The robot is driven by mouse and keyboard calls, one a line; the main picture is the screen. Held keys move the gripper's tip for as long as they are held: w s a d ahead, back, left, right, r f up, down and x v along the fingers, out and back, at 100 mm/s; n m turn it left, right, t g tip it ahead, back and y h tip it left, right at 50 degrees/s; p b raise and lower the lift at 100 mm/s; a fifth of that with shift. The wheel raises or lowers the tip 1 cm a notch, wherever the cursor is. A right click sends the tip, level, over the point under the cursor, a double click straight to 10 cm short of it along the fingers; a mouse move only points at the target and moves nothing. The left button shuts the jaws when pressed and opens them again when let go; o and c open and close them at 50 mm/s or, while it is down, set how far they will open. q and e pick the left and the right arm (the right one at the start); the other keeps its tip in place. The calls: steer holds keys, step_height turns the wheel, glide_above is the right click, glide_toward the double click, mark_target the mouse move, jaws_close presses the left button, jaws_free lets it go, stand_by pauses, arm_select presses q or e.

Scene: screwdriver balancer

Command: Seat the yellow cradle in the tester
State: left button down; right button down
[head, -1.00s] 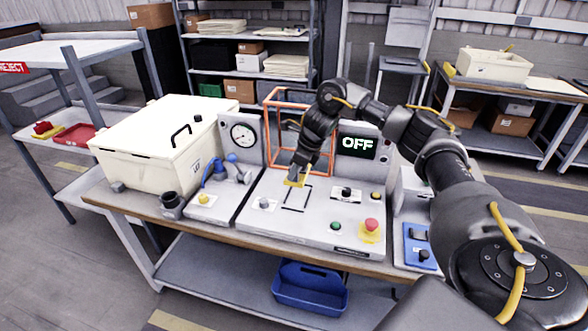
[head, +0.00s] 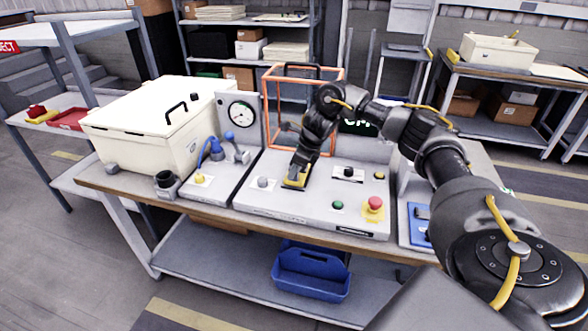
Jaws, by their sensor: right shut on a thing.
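My right gripper (head: 299,172) reaches down over the tester (head: 325,212), a light grey console on the bench. It is shut on the yellow cradle (head: 294,184), which is small and sits at the console's top surface, over the place of the dark marked outline. The gripper covers part of the cradle, and I cannot tell whether it is fully down or just above the surface. An orange frame guard (head: 338,115) stands raised behind. The tester's display is mostly hidden behind my right arm. My left gripper is not in view.
A red button (head: 374,204), a green button (head: 337,205) and a black knob lie right of the cradle. A cream lidded box (head: 140,140) and a gauge panel (head: 241,114) stand left. A blue tote (head: 312,272) sits on the lower shelf.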

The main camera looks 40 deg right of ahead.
steer(key=shift+f, duration=0.4)
stand_by(0.6)
stand_by(0.5)
steer(key=c, duration=1.3)
jaws_free()
steer(key=shift+o, duration=0.2)
steer(key=shift+f, duration=0.1)
